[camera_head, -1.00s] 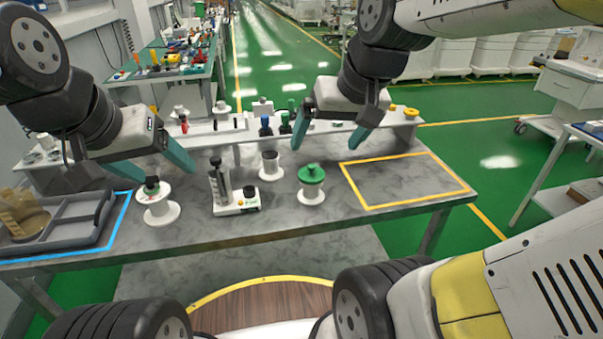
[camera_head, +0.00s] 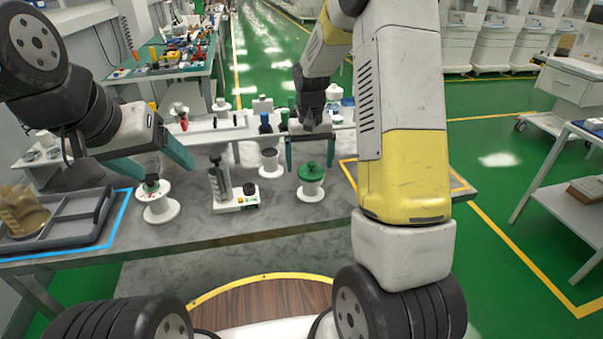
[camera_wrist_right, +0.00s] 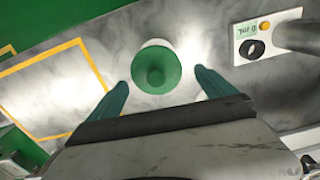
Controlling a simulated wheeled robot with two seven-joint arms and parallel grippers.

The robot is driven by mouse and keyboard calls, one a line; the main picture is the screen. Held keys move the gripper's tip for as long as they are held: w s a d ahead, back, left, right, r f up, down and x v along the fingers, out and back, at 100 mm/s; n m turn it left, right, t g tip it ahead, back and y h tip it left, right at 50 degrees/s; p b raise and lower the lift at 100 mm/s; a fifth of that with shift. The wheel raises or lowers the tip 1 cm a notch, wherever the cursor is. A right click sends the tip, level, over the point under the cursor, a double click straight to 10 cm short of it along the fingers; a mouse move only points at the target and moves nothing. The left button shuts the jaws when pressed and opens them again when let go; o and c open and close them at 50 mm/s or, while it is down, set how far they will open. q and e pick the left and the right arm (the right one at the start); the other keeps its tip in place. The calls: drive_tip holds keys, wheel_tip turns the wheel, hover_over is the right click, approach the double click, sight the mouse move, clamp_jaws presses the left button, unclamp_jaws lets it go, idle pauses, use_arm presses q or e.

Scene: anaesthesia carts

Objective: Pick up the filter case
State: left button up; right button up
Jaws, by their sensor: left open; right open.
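A white flanged case with a green lid (camera_head: 311,173), which looks like the filter case, stands upright on the grey table. In the right wrist view its round green top (camera_wrist_right: 156,68) lies between and just beyond the open fingers. My right gripper (camera_head: 310,160) is open and empty, pointing down above and around the lid's sides. I see no contact. My left gripper (camera_head: 170,170) is open near a white spool with a dark, green-ringed top (camera_head: 158,204); nothing is held in it.
A white device with a dark cylinder (camera_head: 225,185) and a small white pot (camera_head: 270,163) stand left of the green-lidded case. A grey tray (camera_head: 65,222) lies at far left. A raised shelf (camera_head: 215,127) with small items runs behind. A yellow-outlined area (camera_wrist_right: 45,85) is bare where seen.

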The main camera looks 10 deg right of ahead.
sight(311, 184)
wheel_tip(311, 184, down, 7)
drive_tip(key=shift+d, duration=0.15)
drive_tip(key=c, duration=1.4)
drive_tip(key=shift+r, duration=0.1)
drive_tip(key=shift+c, duration=0.2)
